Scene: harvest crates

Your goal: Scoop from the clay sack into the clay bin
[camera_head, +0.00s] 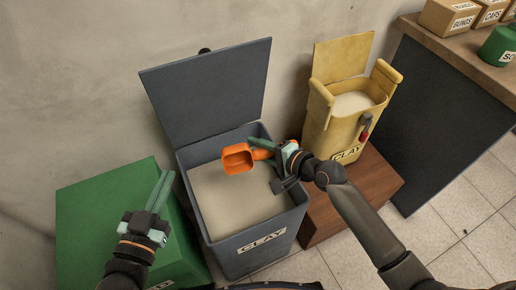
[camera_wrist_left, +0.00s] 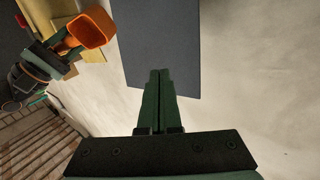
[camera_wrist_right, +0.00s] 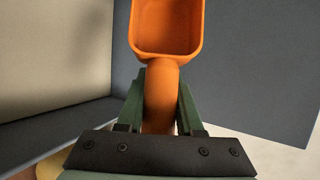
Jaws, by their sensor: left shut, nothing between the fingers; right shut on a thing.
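The grey clay bin (camera_head: 266,245) stands open in the middle of the head view, its lid (camera_head: 212,90) raised against the wall. Pale material (camera_head: 232,203) fills much of it. My right gripper (camera_head: 262,149) is shut on the handle of an orange scoop (camera_head: 237,158) and holds it over the bin opening. The scoop's bowl looks empty in the right wrist view (camera_wrist_right: 167,25). The yellow clay sack (camera_head: 345,128) stands open behind and to the right, with pale material inside. My left gripper (camera_head: 161,190) is shut and empty, left of the bin; its fingers touch in the left wrist view (camera_wrist_left: 158,100).
The sack rests on a brown wooden block (camera_head: 375,190); a red-handled tool (camera_head: 365,127) is at its front. A green container (camera_head: 85,215) stands left of the bin. A counter (camera_head: 470,50) with small boxes and a green item is at the right. Tiled floor is free at lower right.

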